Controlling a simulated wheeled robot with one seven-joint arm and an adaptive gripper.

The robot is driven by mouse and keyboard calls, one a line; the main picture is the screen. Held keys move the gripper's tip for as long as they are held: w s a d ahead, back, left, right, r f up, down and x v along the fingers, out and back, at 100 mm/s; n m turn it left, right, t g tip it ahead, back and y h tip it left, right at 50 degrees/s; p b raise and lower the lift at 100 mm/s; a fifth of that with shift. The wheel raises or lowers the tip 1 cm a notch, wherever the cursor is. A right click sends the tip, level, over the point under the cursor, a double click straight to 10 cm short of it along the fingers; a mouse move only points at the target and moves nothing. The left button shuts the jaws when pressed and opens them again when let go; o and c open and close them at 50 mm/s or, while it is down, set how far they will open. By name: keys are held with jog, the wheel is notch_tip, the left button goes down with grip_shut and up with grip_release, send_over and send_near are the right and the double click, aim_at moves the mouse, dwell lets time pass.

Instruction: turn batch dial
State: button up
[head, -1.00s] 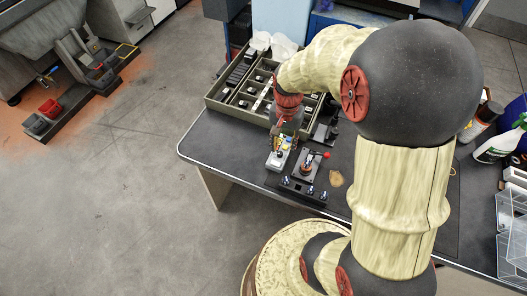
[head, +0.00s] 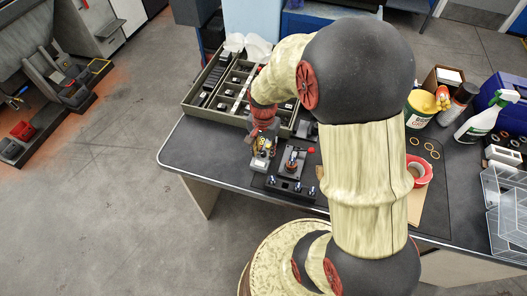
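A small light-coloured unit with yellow parts (head: 261,160) stands near the front left of the dark bench. The batch dial cannot be made out; it may be on this unit, at the gripper's tip. My gripper (head: 263,143) points down from the red wrist and is directly over or against the back of the unit. Its fingers are too small and overlapped to show whether they are open or shut, or whether they touch anything. Beside the unit is a dark fixture with a red-knobbed lever (head: 291,163).
A dark strip with several bright-topped knobs or posts (head: 291,187) lies in front of the fixture. A compartmented tray (head: 205,101) stands behind.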

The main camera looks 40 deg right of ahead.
jog(key=c, duration=0.3)
grip_shut()
dwell(0.4)
